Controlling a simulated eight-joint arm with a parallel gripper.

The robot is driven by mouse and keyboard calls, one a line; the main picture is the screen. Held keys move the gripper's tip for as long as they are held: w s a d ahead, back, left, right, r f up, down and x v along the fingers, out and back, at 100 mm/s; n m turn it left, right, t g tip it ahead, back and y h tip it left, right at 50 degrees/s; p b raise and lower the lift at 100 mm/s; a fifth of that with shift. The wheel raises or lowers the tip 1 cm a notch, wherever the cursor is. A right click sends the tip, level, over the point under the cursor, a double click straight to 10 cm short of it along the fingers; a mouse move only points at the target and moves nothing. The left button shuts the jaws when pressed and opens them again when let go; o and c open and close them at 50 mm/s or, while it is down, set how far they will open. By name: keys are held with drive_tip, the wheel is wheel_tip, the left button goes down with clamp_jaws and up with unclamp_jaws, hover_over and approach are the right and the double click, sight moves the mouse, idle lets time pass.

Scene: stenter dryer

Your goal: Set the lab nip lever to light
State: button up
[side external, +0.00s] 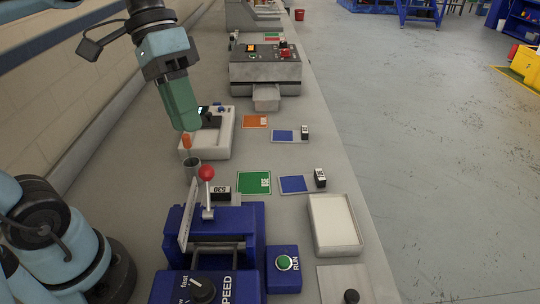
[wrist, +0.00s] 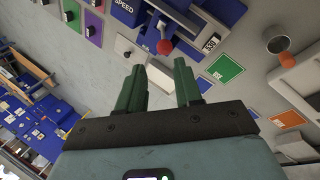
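The nip lever is a short metal stem with a red ball knob (side external: 206,172), standing roughly upright on the blue lab machine (side external: 245,216). The red knob also shows in the wrist view (wrist: 164,47), beyond and between my fingertips. My gripper (side external: 187,127) has green fingers and hangs above the bench, behind the lever in the side view, near a white device. In the wrist view the two fingers (wrist: 159,66) stand apart with nothing between them. The gripper does not touch the lever. I cannot read any light or heavy marking by the lever.
A grey cup (side external: 192,167) with an orange-handled tool stands close behind the lever. The machine has a SPEED dial (side external: 203,290) and a green RUN button (side external: 284,263). A white tray (side external: 335,225) and coloured cards lie to the right. A wall runs along the left.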

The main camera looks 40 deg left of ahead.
sight(205, 176)
drive_tip(key=x, duration=1.3)
drive_tip(key=shift+a+f, duration=0.25)
drive_tip(key=shift+f, duration=0.1)
clamp_jaws()
